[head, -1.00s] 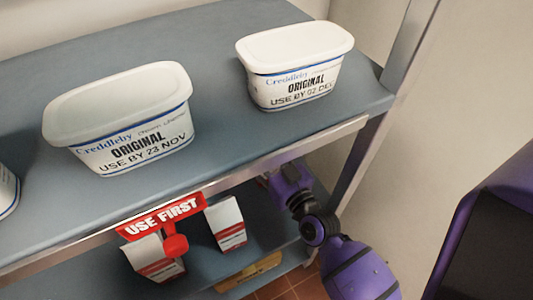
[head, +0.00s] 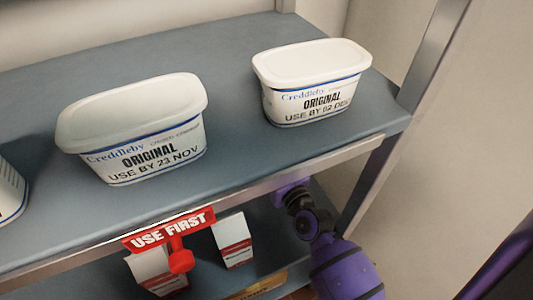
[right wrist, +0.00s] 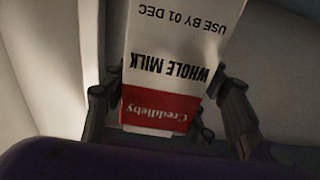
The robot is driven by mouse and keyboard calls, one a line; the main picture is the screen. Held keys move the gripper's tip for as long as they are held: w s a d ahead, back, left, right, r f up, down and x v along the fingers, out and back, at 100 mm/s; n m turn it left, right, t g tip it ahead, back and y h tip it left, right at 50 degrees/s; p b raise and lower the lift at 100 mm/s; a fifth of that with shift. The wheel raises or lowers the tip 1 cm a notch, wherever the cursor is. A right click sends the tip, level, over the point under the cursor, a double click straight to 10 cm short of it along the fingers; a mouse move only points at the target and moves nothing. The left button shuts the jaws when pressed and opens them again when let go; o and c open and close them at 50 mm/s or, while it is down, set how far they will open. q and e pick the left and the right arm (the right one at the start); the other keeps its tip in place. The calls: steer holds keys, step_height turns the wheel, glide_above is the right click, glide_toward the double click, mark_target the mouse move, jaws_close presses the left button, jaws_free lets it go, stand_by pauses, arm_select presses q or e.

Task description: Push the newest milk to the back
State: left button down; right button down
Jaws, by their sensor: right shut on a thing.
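A milk carton (right wrist: 170,60) marked WHOLE MILK and USE BY 01 DEC fills the middle of the right wrist view, its print upside down there. My right gripper (right wrist: 168,92) is shut on this carton, one finger on each side. In the head view my right forearm reaches in under the upper shelf, and the gripper itself is hidden there. Two more white and red cartons show on the lower shelf, one (head: 234,241) in the middle and one (head: 152,272) further left, partly behind a tag. Their dates cannot be read. My left gripper is not in view.
The upper shelf (head: 230,160) holds a tub (head: 135,130) marked 23 NOV, a tub (head: 312,85) marked 02 DEC, and part of another at the left edge. A red USE FIRST tag (head: 170,230) hangs from its front edge. A metal post (head: 430,60) stands at the right.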

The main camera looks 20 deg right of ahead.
steer(key=w+b, duration=0.1)
steer(key=w, duration=0.6)
steer(key=shift+w+a+b, duration=0.15)
steer(key=shift+w+b, duration=0.05)
steer(key=shift+b, duration=0.15)
stand_by(0.4)
steer(key=shift+f, duration=0.15)
steer(key=c, duration=0.9)
jaws_free()
steer(key=shift+o, duration=1.3)
steer(key=shift+f, duration=0.1)
steer(key=s, duration=1.2)
steer(key=shift+d, duration=0.4)
